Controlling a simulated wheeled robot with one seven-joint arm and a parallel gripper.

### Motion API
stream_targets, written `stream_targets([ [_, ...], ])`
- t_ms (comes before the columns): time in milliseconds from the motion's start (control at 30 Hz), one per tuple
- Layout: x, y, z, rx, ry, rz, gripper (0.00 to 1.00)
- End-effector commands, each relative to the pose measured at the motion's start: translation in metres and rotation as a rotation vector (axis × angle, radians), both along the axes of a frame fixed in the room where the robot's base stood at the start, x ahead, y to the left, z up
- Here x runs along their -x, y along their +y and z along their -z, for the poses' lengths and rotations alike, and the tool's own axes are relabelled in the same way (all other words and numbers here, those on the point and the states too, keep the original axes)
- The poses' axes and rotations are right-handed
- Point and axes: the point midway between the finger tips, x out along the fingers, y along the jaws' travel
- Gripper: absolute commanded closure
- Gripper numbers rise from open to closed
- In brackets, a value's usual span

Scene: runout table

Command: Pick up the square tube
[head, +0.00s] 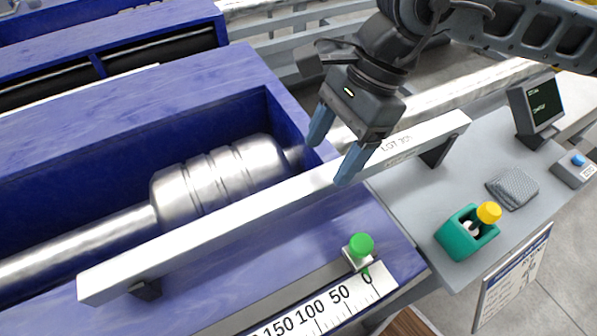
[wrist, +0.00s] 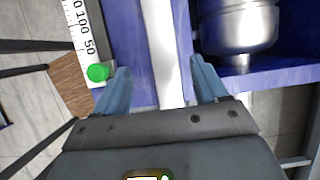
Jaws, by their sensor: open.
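The square tube (head: 235,222) is a long, pale metal bar. It lies diagonally across the blue machine bed and the grey table in the head view, resting on dark supports near its ends. In the wrist view the tube (wrist: 165,55) runs between my two fingers. My gripper (head: 333,160) is open, with blue fingertips on either side of the tube near its middle-right part. The wrist view shows the open fingers too (wrist: 160,82), with a gap between each finger and the tube. Whether the fingertips reach below the tube's top is hard to tell.
A shiny round metal workpiece (head: 220,175) lies in the blue trough behind the tube. A green knob (head: 361,245) stands by a white scale (head: 335,305) in front. A teal box with a yellow knob (head: 468,232), a grey cloth (head: 512,188) and a small screen (head: 537,108) are at right.

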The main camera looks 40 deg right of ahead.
Motion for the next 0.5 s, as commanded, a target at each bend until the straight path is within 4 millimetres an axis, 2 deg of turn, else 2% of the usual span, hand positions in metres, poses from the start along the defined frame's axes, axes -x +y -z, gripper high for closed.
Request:
stream_targets([
  [500, -0.007, 0.023, 0.047, -0.005, 0.003, 0.001, 0.28],
])
